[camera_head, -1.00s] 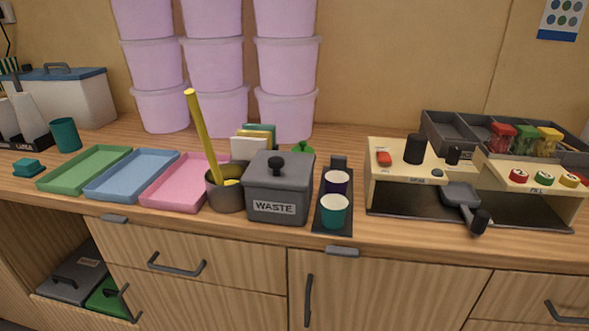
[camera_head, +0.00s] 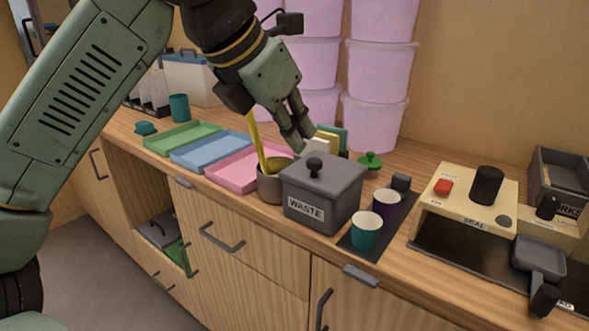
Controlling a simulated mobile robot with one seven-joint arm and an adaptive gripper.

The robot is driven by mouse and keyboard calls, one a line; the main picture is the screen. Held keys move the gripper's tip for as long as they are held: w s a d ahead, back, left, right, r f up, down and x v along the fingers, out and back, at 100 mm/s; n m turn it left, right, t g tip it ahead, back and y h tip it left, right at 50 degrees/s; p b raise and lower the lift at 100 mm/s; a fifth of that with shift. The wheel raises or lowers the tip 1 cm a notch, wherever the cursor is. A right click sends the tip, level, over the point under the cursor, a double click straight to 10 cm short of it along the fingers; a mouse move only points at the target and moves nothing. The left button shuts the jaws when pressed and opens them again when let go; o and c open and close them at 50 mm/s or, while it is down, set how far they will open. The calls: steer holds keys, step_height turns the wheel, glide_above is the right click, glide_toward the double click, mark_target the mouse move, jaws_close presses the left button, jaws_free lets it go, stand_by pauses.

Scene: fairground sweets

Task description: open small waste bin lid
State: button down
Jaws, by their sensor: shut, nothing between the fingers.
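The small waste bin (camera_head: 322,207) is a grey box with a "WASTE" label on its front. Its grey lid (camera_head: 328,174) is on, with a dark round knob (camera_head: 314,166) on top. My gripper (camera_head: 301,141) is shut and empty. In the picture it is just above and behind the knob, pointing down. I see a gap between the fingertips and the knob, but cannot tell the exact depth.
A grey pot with a yellow stick (camera_head: 270,184) stands left of the bin. A teal cup (camera_head: 366,230) and a purple cup (camera_head: 386,205) stand close on its right. Cards (camera_head: 328,141) and a green-knobbed lid (camera_head: 370,162) are behind. Pink tubs (camera_head: 376,115) are stacked at the back.

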mark_target(300, 183)
steer(key=shift+n+y, duration=0.5)
steer(key=shift+y, duration=0.4)
steer(key=w+f, duration=0.1)
steer(key=f, duration=0.2)
steer(key=w+f+p, duration=0.1)
steer(key=w+f, duration=0.1)
steer(key=f, duration=0.1)
steer(key=w+f, duration=0.2)
steer(key=f, duration=0.1)
steer(key=shift+a+f+p, duration=0.1)
steer(key=shift+f+p, duration=0.25)
steer(key=shift+f, duration=0.05)
steer(key=shift+s, duration=0.1)
steer(key=shift+r, duration=0.2)
